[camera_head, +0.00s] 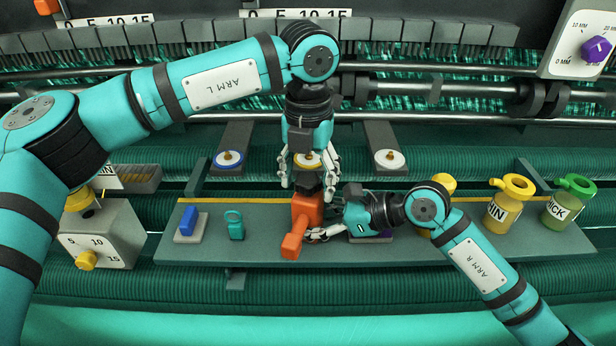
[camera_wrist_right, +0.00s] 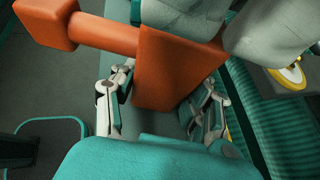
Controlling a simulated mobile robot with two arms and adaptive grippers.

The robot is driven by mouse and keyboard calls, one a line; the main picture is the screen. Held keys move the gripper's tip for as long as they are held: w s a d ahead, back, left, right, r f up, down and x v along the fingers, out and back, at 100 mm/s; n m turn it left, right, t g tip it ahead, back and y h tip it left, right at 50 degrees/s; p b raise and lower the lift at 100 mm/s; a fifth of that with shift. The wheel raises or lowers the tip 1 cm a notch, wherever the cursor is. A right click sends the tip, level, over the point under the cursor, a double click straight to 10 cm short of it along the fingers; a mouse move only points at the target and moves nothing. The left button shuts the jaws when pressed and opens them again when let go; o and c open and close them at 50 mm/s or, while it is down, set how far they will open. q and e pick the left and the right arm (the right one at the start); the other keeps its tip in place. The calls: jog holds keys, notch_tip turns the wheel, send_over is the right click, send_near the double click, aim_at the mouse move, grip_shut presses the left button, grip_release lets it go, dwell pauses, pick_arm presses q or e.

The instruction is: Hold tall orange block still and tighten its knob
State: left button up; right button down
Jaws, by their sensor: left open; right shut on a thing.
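The tall orange block (camera_head: 307,207) stands near the middle of the grey shelf, with an orange arm ending in a cube toward the front. A dark knob (camera_head: 310,183) sits on top of it. My right gripper (camera_head: 322,222) comes in from the right and is shut on the block; in the right wrist view its fingers lie on both sides of the block (camera_wrist_right: 172,75). My left gripper (camera_head: 309,182) points down from above, open, its fingers on either side of the knob. I cannot tell whether they touch it. Grey parts partly hide the block's top in the right wrist view.
A blue block (camera_head: 188,220) and a teal ring-topped piece (camera_head: 235,225) lie left on the shelf (camera_head: 270,253). Yellow (camera_head: 508,200) and green (camera_head: 568,203) containers stand at the right. A grey dial box (camera_head: 105,235) is at the left. Rollers and bars run behind.

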pick_arm(q)
jog(key=shift+r, duration=2.5)
jog(key=o, duration=0.6)
pick_arm(e)
jog(key=c, duration=0.5)
grip_release()
jog(key=shift+c, duration=0.2)
pick_arm(q)
notch_tip(320, 180, up, 12)
pick_arm(e)
jog(key=shift+d, duration=0.1)
